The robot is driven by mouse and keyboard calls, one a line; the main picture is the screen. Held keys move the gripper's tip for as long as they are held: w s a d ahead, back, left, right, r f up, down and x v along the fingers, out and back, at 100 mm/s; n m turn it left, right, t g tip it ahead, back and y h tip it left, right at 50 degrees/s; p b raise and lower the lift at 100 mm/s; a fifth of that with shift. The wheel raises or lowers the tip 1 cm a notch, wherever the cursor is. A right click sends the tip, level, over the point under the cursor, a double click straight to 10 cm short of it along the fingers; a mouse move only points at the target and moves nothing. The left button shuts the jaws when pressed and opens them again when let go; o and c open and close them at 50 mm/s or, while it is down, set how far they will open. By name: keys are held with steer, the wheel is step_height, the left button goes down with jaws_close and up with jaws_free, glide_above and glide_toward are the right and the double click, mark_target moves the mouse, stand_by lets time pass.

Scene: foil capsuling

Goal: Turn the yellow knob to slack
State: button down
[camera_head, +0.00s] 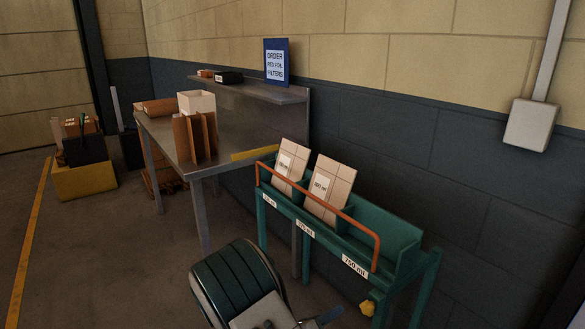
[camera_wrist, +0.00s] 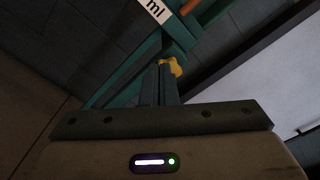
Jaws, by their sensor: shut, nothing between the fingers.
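The yellow knob (camera_head: 367,308) is on the lower front of the green rack, near its right leg, below the 750 ml label. In the wrist view the knob (camera_wrist: 173,67) shows just beyond and slightly right of my fingertips, partly hidden by them. My gripper (camera_wrist: 160,68) is shut with nothing between its fingers. In the head view my gripper (camera_head: 334,315) is left of the knob, with a small gap seen from there. I cannot tell whether the fingertips touch the knob, nor read any mark for slack.
The green rack (camera_head: 403,232) has an orange rail (camera_head: 318,209) and holds two cartons (camera_head: 331,190) in its left part; its right part is empty. A metal table (camera_head: 222,158) with boxes stands to the left. The wall runs close behind the rack.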

mark_target(369, 307)
steer(key=w+d+r+m+b, duration=0.1)
steer(key=w+d+m+b, duration=0.1)
steer(key=d+m+b, duration=0.2)
steer(key=shift+d+r+b, duration=0.4)
steer(key=shift+d+b, duration=0.5)
steer(key=shift+d, duration=0.35)
steer(key=shift+s+f, duration=0.1)
steer(key=shift+f, duration=0.2)
